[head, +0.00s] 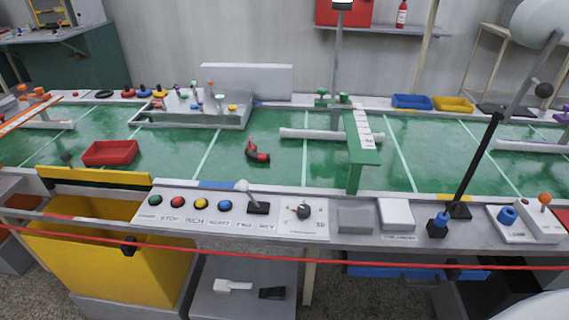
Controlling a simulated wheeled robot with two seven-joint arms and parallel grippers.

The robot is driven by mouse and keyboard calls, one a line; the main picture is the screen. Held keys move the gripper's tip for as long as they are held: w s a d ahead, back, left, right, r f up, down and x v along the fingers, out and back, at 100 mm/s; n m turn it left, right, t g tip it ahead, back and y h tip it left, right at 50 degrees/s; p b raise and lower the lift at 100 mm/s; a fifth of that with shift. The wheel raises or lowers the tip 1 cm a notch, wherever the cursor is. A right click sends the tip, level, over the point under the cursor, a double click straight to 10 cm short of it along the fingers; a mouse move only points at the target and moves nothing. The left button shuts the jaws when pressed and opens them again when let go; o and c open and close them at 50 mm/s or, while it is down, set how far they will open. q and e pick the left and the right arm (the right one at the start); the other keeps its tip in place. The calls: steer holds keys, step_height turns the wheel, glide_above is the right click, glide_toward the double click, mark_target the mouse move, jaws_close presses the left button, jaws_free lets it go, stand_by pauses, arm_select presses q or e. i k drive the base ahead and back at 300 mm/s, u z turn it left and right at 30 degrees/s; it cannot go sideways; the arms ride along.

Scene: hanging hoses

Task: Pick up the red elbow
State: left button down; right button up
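The red elbow (258,153) lies on the green table surface (225,170) near the middle of the head view. It is a short bent piece, red with dark ends. Nothing touches it. Neither of my grippers can be made out in this view.
A red tray (110,152) stands to the left of the elbow, and a grey tray with small parts (192,118) behind it. A green bracket (362,150) stands to the right. A control panel with coloured buttons (190,205) lines the front edge. The green surface around the elbow is clear.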

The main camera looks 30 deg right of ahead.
mark_target(251, 154)
steer(key=z, duration=0.45)
steer(key=k, duration=1)
steer(key=u, duration=0.6)
steer(key=i, duration=1.55)
steer(key=z, duration=0.55)
